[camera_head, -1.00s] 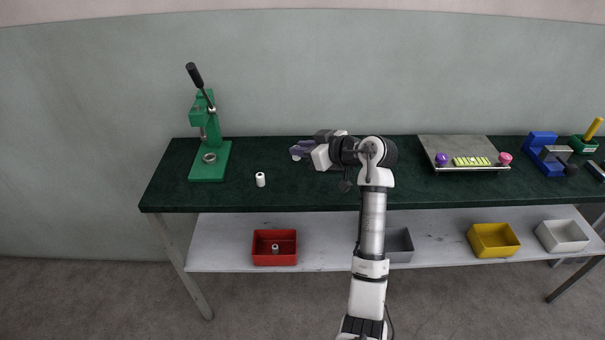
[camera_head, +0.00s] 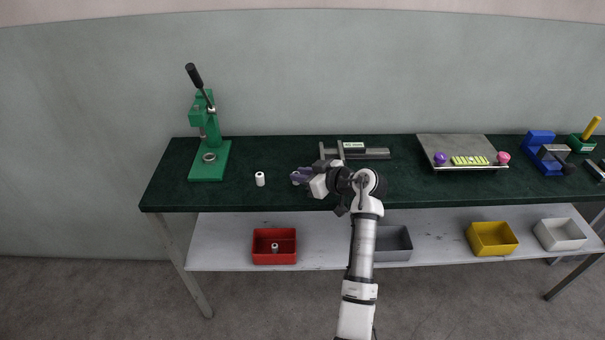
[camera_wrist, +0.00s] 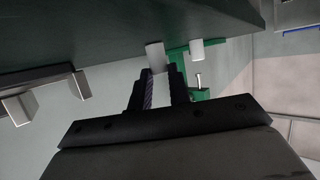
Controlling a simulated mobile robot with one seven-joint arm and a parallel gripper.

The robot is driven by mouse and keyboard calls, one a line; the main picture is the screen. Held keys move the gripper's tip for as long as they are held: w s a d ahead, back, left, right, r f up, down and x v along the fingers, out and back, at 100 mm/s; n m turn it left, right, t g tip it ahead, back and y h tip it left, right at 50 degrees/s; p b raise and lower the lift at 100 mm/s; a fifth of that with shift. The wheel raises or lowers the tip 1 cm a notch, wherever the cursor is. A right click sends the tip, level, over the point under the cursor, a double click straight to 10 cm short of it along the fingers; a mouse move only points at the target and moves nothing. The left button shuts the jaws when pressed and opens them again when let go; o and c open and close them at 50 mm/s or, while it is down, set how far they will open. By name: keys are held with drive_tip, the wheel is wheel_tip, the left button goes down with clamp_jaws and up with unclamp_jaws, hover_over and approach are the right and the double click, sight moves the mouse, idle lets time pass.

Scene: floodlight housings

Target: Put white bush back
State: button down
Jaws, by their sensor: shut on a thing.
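In the wrist view the held bush (camera_wrist: 155,57) sticks out between the black fingertips (camera_wrist: 161,86). Its lower part is hidden by the fingers, and I cannot tell whether it touches the bench. A second white bush (camera_head: 260,179) stands upright on the bench to the left of my gripper, apart from it. It also shows in the wrist view (camera_wrist: 196,50), just right of the held one.
A green lever press (camera_head: 209,160) stands at the bench's left. A grey gauge-like fixture (camera_head: 368,153) lies behind my arm, with a metal plate (camera_head: 455,147) to its right. On the lower shelf are red (camera_head: 274,260), grey (camera_head: 394,257), yellow (camera_head: 493,252) and white (camera_head: 562,248) bins; the red one holds a small bush (camera_head: 275,247).

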drive_tip(key=c, duration=1.3)
unclamp_jaws()
